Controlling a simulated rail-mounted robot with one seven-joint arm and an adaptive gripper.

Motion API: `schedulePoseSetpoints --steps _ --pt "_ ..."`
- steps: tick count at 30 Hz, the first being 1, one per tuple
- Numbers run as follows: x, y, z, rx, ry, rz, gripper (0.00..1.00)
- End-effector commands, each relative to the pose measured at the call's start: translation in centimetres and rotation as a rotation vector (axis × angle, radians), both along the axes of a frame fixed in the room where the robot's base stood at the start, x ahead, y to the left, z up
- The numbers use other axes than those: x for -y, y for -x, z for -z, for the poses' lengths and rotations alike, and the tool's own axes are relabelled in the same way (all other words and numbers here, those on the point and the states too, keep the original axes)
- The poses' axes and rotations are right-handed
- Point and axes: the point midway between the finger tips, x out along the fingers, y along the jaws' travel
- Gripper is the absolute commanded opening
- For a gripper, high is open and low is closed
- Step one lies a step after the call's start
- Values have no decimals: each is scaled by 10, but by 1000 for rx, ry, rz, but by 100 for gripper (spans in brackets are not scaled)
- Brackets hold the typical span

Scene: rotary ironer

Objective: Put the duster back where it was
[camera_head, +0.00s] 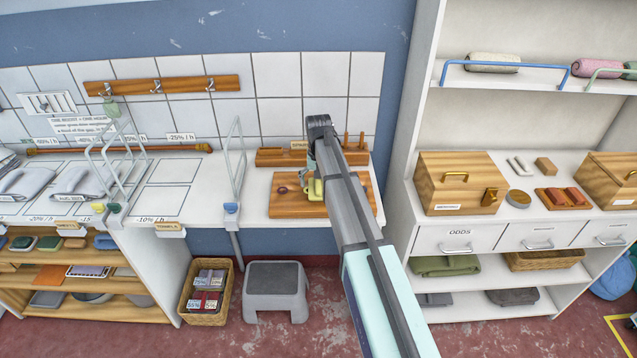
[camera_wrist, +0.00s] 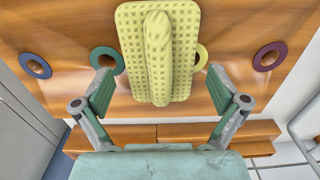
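A yellow dimpled pad with a raised ridge handle, which seems to be the duster (camera_wrist: 157,50), is over a wooden board (camera_wrist: 70,65) in the wrist view. A small yellow part of it shows in the head view (camera_head: 318,189), mostly hidden by my arm. My gripper (camera_wrist: 161,82) is open, with one finger on each side of the pad and a visible gap to its ridge. I cannot tell whether the pad rests flat on the board. In the head view the board (camera_head: 285,208) lies on the white counter.
Coloured rings, including a purple one (camera_wrist: 270,56), sit on the board. A wooden peg rack (camera_head: 270,157) stands behind it. A wooden hook rail (camera_head: 182,86) is on the tiled wall. A wire stand (camera_head: 236,160) is to the left. A grey stool (camera_head: 275,287) is below.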

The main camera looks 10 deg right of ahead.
Motion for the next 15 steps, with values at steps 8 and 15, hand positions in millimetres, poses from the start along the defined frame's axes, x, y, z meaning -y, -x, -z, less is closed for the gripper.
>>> schedulePoseSetpoints --steps 8,15 --pt "0 0 -3 0 0 0 97" --pt "0 -1 -24 2 0 0 97"
